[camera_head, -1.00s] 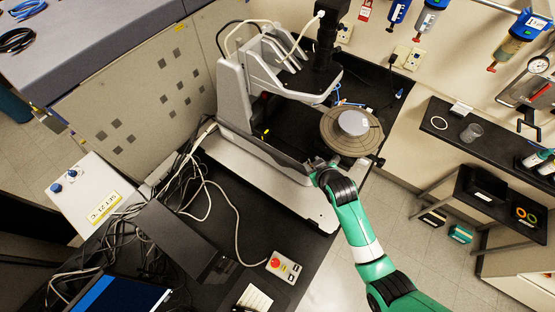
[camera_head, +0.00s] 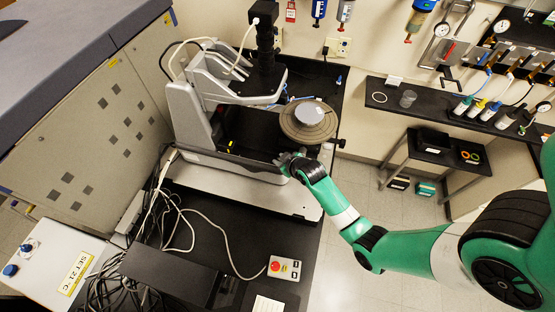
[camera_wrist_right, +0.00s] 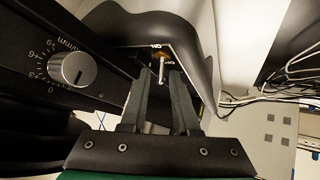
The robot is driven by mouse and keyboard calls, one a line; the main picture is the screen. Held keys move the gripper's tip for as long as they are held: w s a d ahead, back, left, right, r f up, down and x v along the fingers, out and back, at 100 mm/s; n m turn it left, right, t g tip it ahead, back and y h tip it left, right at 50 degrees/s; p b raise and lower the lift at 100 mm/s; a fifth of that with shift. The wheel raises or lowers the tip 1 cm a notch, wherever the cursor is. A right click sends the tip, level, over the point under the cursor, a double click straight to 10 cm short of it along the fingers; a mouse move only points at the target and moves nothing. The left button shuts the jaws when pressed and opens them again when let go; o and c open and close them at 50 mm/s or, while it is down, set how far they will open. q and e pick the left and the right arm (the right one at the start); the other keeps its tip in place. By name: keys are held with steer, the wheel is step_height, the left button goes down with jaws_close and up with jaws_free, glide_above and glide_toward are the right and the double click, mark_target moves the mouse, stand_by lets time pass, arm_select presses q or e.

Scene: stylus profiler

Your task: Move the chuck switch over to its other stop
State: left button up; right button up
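The chuck switch (camera_wrist_right: 162,68) is a small silvery toggle lever on a brass-coloured base, in a dark recessed panel with small white lettering around it. It shows in the right wrist view, just beyond and between the fingertips. My right gripper (camera_wrist_right: 164,76) is open, with one dark finger on each side of the lever; I cannot tell whether either touches it. In the head view, my right gripper (camera_head: 284,160) is at the front of the profiler's base (camera_head: 245,178), below the round stage (camera_head: 308,112), and the switch is hidden there. My left gripper is not in view.
A silver knob (camera_wrist_right: 72,69) with a numbered scale sits left of the fingers. A dark curved housing (camera_wrist_right: 150,20) overhangs the switch. In the head view, a red-button control box (camera_head: 284,268) and loose cables lie on the dark table (camera_head: 225,230).

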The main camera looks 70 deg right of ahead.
jaws_close()
steer(key=shift+s+d+f+t+b, duration=0.1)
steer(key=shift+s+f+t+b, duration=0.2)
steer(key=shift+t+b, duration=0.65)
steer(key=m+t+b, duration=0.1)
steer(key=t+b, duration=0.1)
steer(key=b, duration=0.3)
steer(key=s+m+t+b, duration=0.1)
steer(key=t+b, duration=0.1)
steer(key=b, duration=0.4)
steer(key=s+f+m+t+b, duration=0.1)
steer(key=t+b, duration=0.1)
steer(key=b, duration=0.4)
steer(key=shift+d+h, duration=0.1)
steer(key=shift+h, duration=0.3)
steer(key=shift+r+m+t+b, duration=0.3)
steer(key=shift+t+b, duration=0.15)
steer(key=shift+b, duration=0.4)
steer(key=shift+o, duration=1.5)
jaws_free()
